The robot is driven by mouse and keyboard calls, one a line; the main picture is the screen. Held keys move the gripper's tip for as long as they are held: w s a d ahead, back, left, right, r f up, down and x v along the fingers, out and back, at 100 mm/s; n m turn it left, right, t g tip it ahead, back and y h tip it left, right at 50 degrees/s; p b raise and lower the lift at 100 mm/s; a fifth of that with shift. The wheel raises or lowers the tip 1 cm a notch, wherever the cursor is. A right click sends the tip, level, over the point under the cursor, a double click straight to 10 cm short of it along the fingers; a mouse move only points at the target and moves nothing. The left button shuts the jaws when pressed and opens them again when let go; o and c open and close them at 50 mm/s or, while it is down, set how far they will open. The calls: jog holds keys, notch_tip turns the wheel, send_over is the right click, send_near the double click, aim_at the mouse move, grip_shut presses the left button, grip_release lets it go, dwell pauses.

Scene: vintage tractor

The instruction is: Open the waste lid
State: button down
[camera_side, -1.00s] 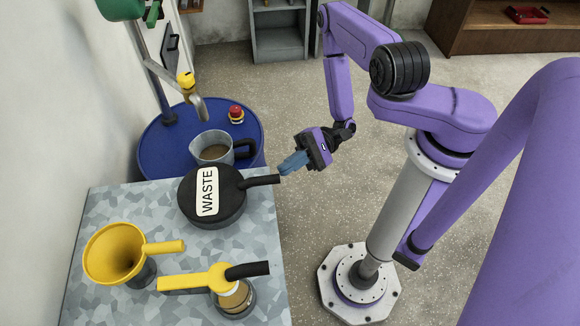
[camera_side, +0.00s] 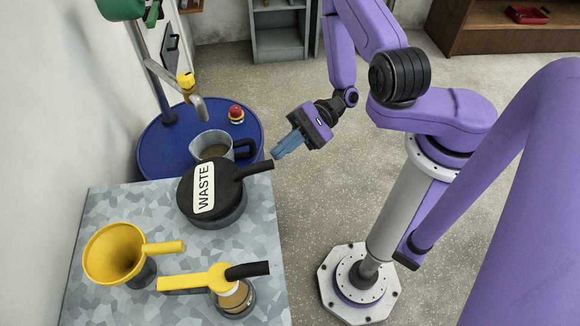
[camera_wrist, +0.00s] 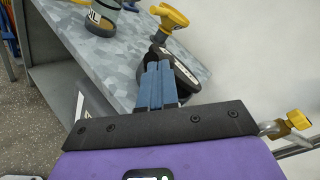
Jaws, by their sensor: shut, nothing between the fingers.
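The waste lid (camera_side: 228,186) is a round black lid with a white WASTE label and a black handle (camera_side: 255,170) pointing right. It sits tilted on the dark grey waste container (camera_side: 222,218), its handle side raised. My gripper (camera_side: 276,153), with blue fingers, is shut and empty just above and right of the handle's tip. I cannot tell whether a finger touches the handle. In the wrist view my gripper's fingers (camera_wrist: 158,66) are together and partly cover the lid (camera_wrist: 183,70).
A yellow funnel (camera_side: 112,250) and a yellow lid with handle (camera_side: 220,277) over a jar stand nearer on the patterned table (camera_side: 100,205). A jug (camera_side: 213,146) of brown liquid and a red button (camera_side: 236,112) are on the blue drum behind.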

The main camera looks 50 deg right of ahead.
jog(key=w+a+r+m+g+h, duration=0.3)
jog(key=w+a+r+h, duration=0.3)
jog(key=w+a+r, duration=0.7)
jog(key=shift+w+a+r+m+g, duration=0.2)
jog(key=shift+w+r+m+g, duration=0.1)
jog(key=shift+r, duration=1.65)
